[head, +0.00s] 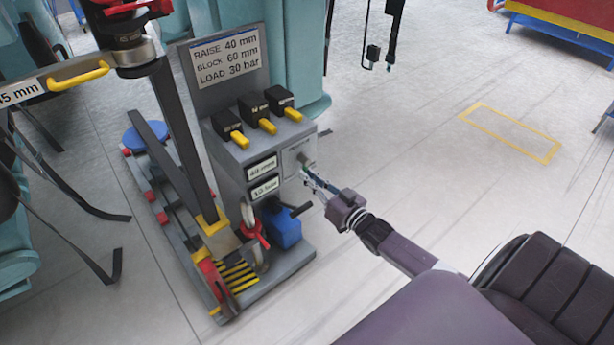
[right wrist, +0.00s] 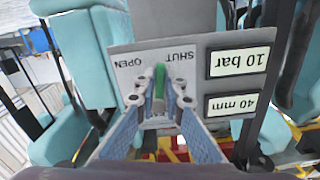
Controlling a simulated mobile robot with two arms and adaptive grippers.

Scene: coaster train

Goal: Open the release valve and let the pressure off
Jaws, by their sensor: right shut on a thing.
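The release valve's green handle (right wrist: 160,82) stands on a grey plate (right wrist: 125,62) marked OPEN and SHUT; the lettering is upside down in the right wrist view. The handle lies between the two words, closer to SHUT. My right gripper (right wrist: 159,101) is shut on the handle, one finger on each side. In the head view my right gripper (head: 309,178) reaches the side of the grey pump console (head: 228,165), and the fingers mostly hide the handle. Two readouts show 10 bar (right wrist: 238,61) and 40 mm (right wrist: 232,104). My left gripper is not in view.
Three black blocks with yellow levers (head: 266,125) sit on top of the console, below a sign (head: 226,52) reading RAISE 40 mm, BLOCK 60 mm, LOAD 30 bar. A blue container (head: 284,228) stands at the console's base. The floor (head: 420,150) to the right is clear.

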